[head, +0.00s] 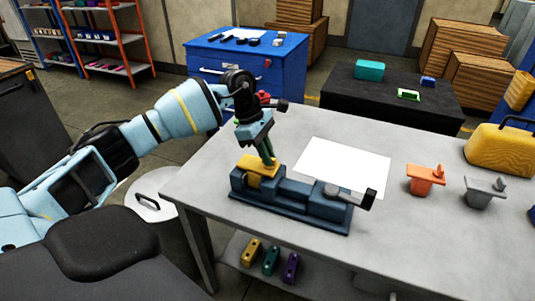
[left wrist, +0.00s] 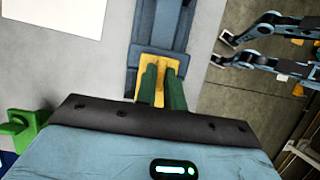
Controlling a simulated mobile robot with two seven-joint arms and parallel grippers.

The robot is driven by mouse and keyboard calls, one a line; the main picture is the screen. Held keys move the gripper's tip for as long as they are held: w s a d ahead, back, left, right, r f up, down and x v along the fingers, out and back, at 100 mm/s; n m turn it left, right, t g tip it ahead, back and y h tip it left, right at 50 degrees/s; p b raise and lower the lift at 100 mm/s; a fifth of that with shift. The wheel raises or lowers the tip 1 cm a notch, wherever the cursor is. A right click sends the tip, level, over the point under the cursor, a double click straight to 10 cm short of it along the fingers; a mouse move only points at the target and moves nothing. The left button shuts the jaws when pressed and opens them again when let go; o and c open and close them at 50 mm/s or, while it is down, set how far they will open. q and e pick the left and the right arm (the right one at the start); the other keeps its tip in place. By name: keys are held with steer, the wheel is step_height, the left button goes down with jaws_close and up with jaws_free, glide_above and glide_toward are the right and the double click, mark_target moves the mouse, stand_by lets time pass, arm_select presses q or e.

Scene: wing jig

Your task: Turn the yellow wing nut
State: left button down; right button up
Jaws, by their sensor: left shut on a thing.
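The yellow wing nut's yellow body (head: 258,168) sits in the left end of the blue jig (head: 300,193) on the grey table. In the left wrist view the yellow body (left wrist: 151,62) shows under and around the fingers. My left gripper (head: 266,160) points down onto it, with its green fingers over its top. In the left wrist view the two fingers (left wrist: 162,85) stand close together, shut on the wing nut. They hide its wings, so I cannot tell their angle. My right gripper does not show.
A grey clamp arm with a black tip (head: 369,199) is at the jig's right end. White paper (head: 342,167) lies behind the jig. An orange wing-nut piece (head: 425,179) and a grey one (head: 484,191) stand to the right. A yellow case (head: 500,150) is farther right.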

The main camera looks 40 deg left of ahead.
arm_select(q)
steer(key=shift+r, duration=0.1)
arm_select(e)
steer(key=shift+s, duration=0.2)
arm_select(q)
steer(key=c, duration=1.5)
jaws_free()
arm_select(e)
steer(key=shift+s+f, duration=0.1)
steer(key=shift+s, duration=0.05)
arm_select(q)
steer(key=shift+v, duration=3.9)
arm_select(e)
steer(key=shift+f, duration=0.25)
